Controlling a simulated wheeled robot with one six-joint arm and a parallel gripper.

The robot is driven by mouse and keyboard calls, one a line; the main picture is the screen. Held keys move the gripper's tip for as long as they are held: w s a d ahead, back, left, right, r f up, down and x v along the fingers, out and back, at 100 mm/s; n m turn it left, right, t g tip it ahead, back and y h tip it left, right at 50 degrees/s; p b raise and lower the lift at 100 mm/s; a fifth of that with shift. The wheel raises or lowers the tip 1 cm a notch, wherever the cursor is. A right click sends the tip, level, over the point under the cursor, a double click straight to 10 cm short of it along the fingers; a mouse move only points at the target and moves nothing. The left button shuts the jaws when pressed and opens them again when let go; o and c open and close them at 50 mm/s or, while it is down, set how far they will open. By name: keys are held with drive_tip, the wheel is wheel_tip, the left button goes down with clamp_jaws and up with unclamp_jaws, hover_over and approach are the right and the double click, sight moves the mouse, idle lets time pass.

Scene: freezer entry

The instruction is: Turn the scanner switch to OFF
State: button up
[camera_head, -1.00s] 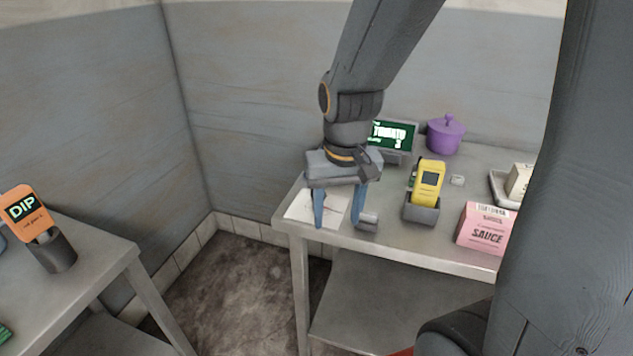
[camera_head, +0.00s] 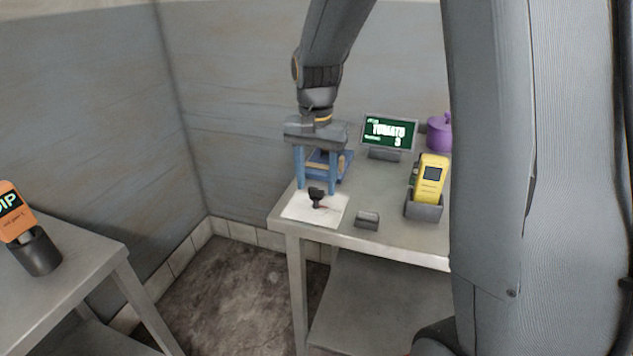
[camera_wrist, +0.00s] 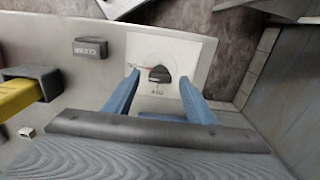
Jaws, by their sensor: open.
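The switch is a dark knob (camera_head: 317,196) standing on a white plate (camera_head: 318,214) at the table's left front corner. In the wrist view the knob (camera_wrist: 159,74) shows on the plate (camera_wrist: 160,48), with a thin red line to its left and small print too blurred to read. My gripper (camera_head: 316,188) is open and points down over the plate. In the wrist view its two blue fingers (camera_wrist: 159,80) stand on either side of the knob, with gaps between. Whether the fingertips reach down to the knob's height is hard to tell.
A small grey label block (camera_head: 367,220) sits right of the plate. Further right is a yellow scanner (camera_head: 432,178) in a grey holder (camera_head: 424,209). A green screen (camera_head: 389,132) and a purple pot (camera_head: 439,133) stand behind. An orange device (camera_head: 16,211) stands on the left table.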

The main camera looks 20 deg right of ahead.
drive_tip(key=shift+f, duration=0.5)
drive_tip(key=shift+c, duration=0.3)
drive_tip(key=c, duration=1)
